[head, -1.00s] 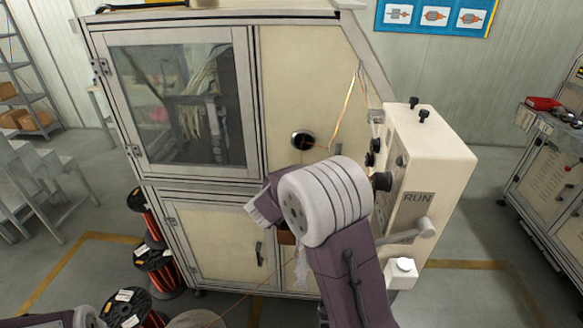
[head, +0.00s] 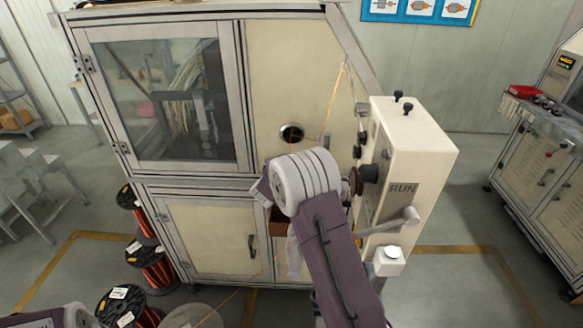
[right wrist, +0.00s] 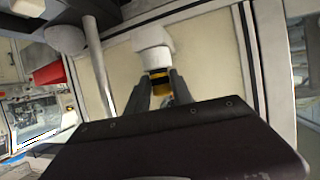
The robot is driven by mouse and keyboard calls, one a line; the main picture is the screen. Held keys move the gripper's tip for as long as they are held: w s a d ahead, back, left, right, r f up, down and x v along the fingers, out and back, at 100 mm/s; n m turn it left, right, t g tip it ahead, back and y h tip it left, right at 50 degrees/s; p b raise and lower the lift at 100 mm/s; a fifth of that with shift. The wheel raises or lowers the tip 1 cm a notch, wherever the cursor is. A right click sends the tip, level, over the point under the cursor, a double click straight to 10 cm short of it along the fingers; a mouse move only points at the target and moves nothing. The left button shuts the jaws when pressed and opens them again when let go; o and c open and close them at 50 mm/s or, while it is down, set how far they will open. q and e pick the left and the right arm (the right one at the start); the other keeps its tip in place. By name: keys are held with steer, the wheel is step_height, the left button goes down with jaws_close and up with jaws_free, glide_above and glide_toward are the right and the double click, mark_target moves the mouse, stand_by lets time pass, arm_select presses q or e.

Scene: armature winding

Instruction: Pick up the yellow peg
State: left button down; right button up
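The yellow peg (right wrist: 157,84), with a dark band, shows in the right wrist view just below a white block (right wrist: 152,45). My right gripper (right wrist: 160,82) has its two fingers apart, one on each side of the peg at the fingertips. I see no clear grip on it. In the head view my right arm reaches up in front of the cream machine, and its wrist hides the gripper and the peg. Only a piece of my left arm shows at the lower left of the head view; its gripper is out of view.
The cream winding machine (head: 215,225) fills the middle. Its control box (head: 418,150), marked RUN, with knobs and a lever (head: 400,220), stands close to the right of my arm. Wire spools (head: 150,268) stand at the lower left. Another machine (head: 545,180) is at the right.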

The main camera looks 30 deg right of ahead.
jaws_close()
steer(key=shift+a+r, duration=0.1)
steer(key=shift+a, duration=0.05)
step_height(320, 180, up, 18)
steer(key=p, duration=0.5)
